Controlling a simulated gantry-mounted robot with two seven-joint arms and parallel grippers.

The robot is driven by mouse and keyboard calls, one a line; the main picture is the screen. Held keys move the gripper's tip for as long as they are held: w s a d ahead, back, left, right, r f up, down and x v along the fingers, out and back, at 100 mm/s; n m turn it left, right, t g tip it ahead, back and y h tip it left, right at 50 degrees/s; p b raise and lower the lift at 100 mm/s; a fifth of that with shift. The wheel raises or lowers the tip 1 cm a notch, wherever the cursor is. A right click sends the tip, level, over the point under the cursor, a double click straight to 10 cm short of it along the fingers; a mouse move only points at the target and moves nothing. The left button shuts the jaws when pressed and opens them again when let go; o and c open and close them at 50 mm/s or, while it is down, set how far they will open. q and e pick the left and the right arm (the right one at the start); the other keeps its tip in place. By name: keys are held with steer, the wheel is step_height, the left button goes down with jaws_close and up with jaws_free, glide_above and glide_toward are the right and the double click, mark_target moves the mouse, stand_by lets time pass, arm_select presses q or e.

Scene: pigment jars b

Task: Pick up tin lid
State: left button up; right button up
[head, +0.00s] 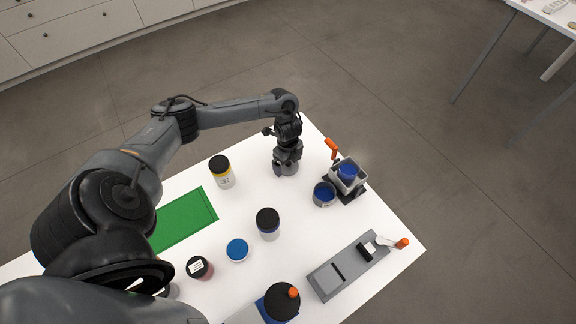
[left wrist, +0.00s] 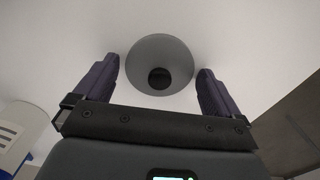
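The tin lid appears to be the grey round piece with a dark round centre (left wrist: 160,62) in the left wrist view. It lies on the white table, and its grey edge shows under my gripper in the head view (head: 287,171). My left gripper (head: 286,165) points down over it. In the left wrist view its two dark fingers (left wrist: 158,85) are spread wide, one on each side of the lid, with gaps to it. Whether the fingertips are at the lid's height I cannot tell. An open tin with blue inside (head: 324,194) stands to the right. My right gripper is not in view.
A yellow-banded jar (head: 223,174) stands left of the gripper. A dark-lidded jar (head: 268,225), a blue round piece (head: 237,250) and a green tray (head: 207,203) are nearer. A grey device with an orange handle (head: 346,177) stands near the table's right edge.

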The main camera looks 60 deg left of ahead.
arm_select(q)
steer(key=c, duration=0.8)
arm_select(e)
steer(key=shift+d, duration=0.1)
arm_select(q)
steer(key=shift+r, duration=0.1)
